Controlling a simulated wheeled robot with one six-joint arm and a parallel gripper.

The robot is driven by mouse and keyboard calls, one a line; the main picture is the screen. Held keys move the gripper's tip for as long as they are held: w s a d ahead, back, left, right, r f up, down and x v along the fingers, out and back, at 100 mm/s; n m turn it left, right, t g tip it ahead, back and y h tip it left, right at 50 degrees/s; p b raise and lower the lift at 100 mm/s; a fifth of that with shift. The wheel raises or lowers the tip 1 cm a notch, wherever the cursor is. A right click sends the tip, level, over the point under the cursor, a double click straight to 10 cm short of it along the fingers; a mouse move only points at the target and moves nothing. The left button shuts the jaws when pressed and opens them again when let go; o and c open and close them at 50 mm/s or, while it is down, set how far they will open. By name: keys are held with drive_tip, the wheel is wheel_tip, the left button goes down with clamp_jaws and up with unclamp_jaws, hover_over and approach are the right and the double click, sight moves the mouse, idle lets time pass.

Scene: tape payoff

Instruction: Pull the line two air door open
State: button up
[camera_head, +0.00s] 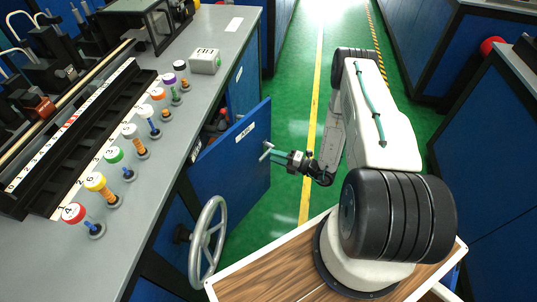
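A blue cabinet door (232,165) stands swung out from the front of the grey-topped bench, with a gap behind it that shows part of the dark inside. It bears a small white label (245,132), too small to read for certain. A pale bar handle (266,151) sits near the door's free edge. My gripper (274,155) reaches in from the right, its narrow fingers close together at the handle and looking shut on it. The fingertips are small in this view.
A grey handwheel (207,243) stands out from the bench front, left of my base. Several colour-capped knobs (115,155) line the bench top (215,95). Green floor (285,100) is free beyond the door. Blue cabinets (485,150) stand on the right.

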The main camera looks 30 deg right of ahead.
drive_tip(key=shift+v, duration=1.55)
